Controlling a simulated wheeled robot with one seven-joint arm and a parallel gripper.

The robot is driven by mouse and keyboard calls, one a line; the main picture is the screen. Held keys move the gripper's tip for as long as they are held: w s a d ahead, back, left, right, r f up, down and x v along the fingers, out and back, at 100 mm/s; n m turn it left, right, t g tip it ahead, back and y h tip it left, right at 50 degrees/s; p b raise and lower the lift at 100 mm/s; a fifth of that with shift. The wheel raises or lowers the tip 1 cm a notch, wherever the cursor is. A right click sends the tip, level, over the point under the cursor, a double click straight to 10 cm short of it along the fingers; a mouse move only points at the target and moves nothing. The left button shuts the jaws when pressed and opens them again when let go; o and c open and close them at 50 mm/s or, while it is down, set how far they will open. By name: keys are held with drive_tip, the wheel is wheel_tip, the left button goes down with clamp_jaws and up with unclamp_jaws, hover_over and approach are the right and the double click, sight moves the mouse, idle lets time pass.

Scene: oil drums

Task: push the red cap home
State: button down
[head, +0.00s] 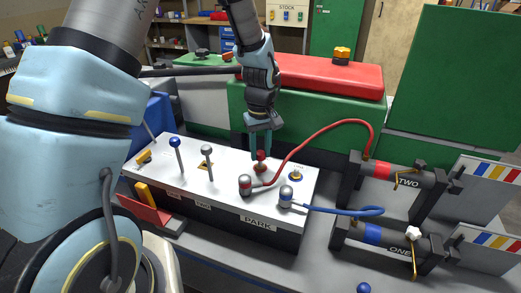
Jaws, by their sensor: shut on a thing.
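My gripper (260,150) points straight down over the white top of the PARK block (226,175). Its fingers are shut on a small red cap (261,166), which stands upright at the block's top. Whether the cap is fully seated cannot be told at this size. A red-banded coupler (245,184) with the red hose (320,130) stands on the block just in front and to the left of the cap. A blue-banded coupler (285,196) with the blue hose (335,211) stands to the front right.
A yellow-ringed fitting (295,175) is close to the right of my gripper. A blue-knobbed lever (176,147) and a grey-knobbed lever (208,155) rise at the left. Cylinders TWO (400,180) and ONE (395,243) lie at the right. A red lid (320,76) is behind.

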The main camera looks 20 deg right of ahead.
sight(261, 153)
drive_tip(key=shift+f, duration=0.55)
drive_tip(key=shift+f+b, duration=0.75)
drive_tip(key=shift+f, duration=0.1)
idle(0.8)
drive_tip(key=shift+c, duration=2.2)
unclamp_jaws()
wheel_tip(261, 153, up, 10)
drive_tip(key=b, duration=0.2)
drive_tip(key=shift+b, duration=0.3)
drive_tip(key=shift+r, duration=0.4)
